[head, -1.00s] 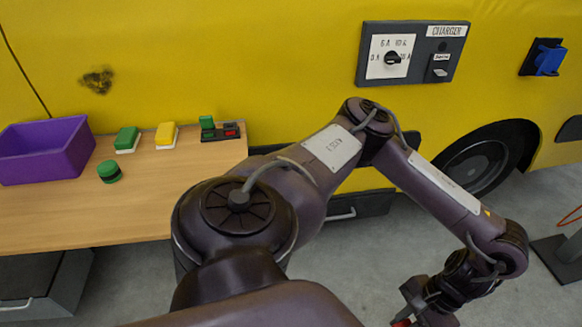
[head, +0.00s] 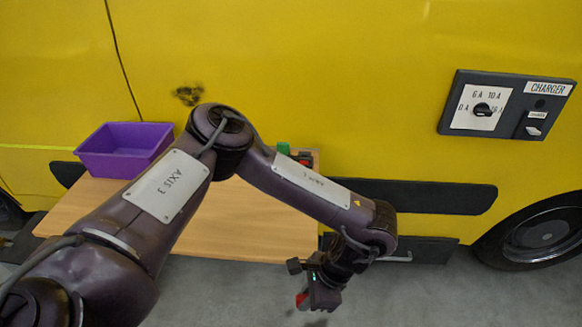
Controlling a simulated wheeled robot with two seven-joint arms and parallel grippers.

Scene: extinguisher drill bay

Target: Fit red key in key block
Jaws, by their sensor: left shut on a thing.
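My left gripper (head: 316,297) hangs low, in front of the bench's right end, over the grey floor. It is shut on a small red thing (head: 301,299), which looks like the red key; only part of it shows. The key block (head: 306,158), dark with red parts, sits at the back right of the bench, partly hidden behind my left forearm. A green piece (head: 283,148) shows at its left. The gripper is well apart from the block, nearer to me and lower. My right gripper is not in view.
The wooden bench (head: 88,212) carries a purple bin (head: 125,150) at its back left. My left arm hides much of the bench. A charger panel (head: 505,105) is on the yellow vehicle (head: 350,60) at right. Open floor lies right of the bench.

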